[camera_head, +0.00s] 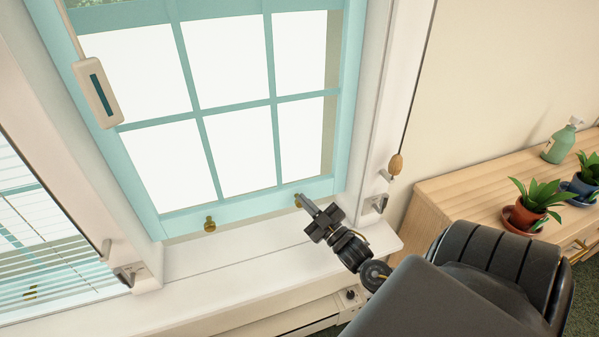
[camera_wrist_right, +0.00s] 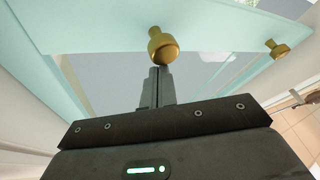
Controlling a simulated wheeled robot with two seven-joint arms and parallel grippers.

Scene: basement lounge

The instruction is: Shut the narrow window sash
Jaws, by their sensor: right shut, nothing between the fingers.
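A teal window sash (camera_head: 270,205) with several panes stands in the middle of the head view. A thin beige strip shows between its bottom rail and the white sill (camera_head: 225,250); I cannot tell how wide the gap is. The rail carries a left brass knob (camera_head: 209,225) and a right one (camera_head: 297,201). My right gripper (camera_head: 303,201) is shut and empty, its tips at the right knob. In the right wrist view the shut fingers (camera_wrist_right: 157,72) are just below a brass knob (camera_wrist_right: 161,45); contact is unclear. My left gripper is out of view.
A second window with blinds (camera_head: 40,240) is at the left. A pale cord handle (camera_head: 98,92) hangs over the sash's left side, and a wooden cord pull (camera_head: 395,164) hangs at the right. A wooden cabinet (camera_head: 450,195) with potted plants (camera_head: 535,203) and a green bottle (camera_head: 560,143) stands right.

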